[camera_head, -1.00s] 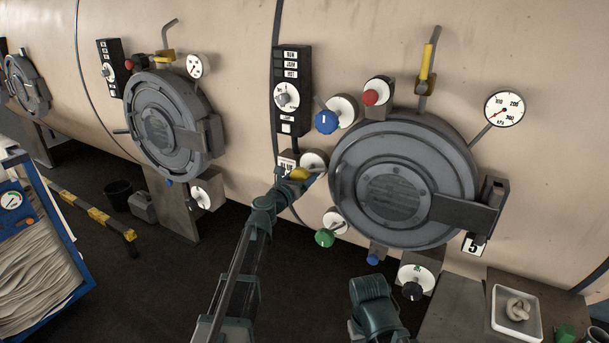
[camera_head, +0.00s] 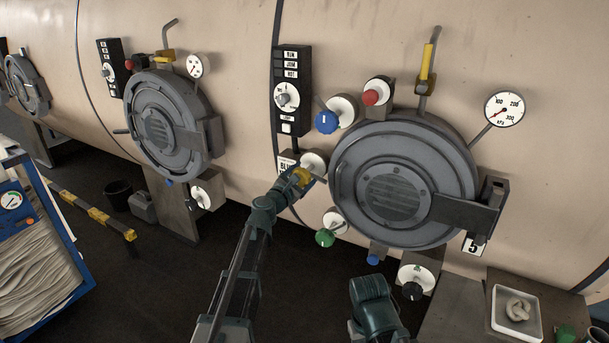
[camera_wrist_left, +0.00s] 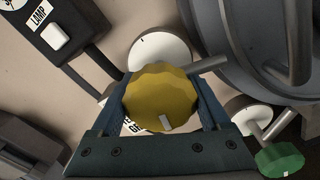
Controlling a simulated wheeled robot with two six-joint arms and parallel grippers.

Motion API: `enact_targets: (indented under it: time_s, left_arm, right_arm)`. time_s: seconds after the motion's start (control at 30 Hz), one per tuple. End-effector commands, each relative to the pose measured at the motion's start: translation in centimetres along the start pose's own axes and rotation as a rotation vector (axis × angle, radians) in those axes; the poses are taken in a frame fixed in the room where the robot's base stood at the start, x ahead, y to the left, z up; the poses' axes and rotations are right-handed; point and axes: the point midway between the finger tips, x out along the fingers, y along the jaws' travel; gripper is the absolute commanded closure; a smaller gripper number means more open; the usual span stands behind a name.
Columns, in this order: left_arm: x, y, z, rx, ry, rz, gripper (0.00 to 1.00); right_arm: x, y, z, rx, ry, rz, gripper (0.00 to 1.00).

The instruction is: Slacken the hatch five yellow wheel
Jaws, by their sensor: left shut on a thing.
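The yellow wheel (camera_head: 302,176) is beside the left edge of the round grey hatch (camera_head: 404,184), which has a plate marked 5 (camera_head: 473,246) at its lower right. My left gripper (camera_head: 299,181) is shut on the yellow wheel. In the left wrist view the yellow wheel (camera_wrist_left: 161,96) sits between the two fingers (camera_wrist_left: 163,104), with a pale mark near its lower edge. A white dial (camera_wrist_left: 160,50) shows behind it. My right arm shows at the bottom of the head view, but its gripper is out of view.
A blue wheel (camera_head: 326,122) and red knob (camera_head: 370,97) are above. A green wheel (camera_head: 325,238) is below; it also shows in the wrist view (camera_wrist_left: 280,160). A black switch panel (camera_head: 291,90) stands upper left. A pressure gauge (camera_head: 504,109) is at right.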

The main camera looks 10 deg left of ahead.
Motion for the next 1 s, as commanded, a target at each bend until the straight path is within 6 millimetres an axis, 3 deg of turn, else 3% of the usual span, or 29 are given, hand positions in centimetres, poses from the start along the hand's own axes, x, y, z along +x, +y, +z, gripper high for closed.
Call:
enact_targets:
  time_s: [1.0]
  left_arm:
    - [-0.06, -0.02, 0.02, 0.966, 0.000, -0.001, 0.76]
  right_arm:
    - [-0.02, 0.00, 0.00, 0.000, 0.000, 0.000, 0.50]
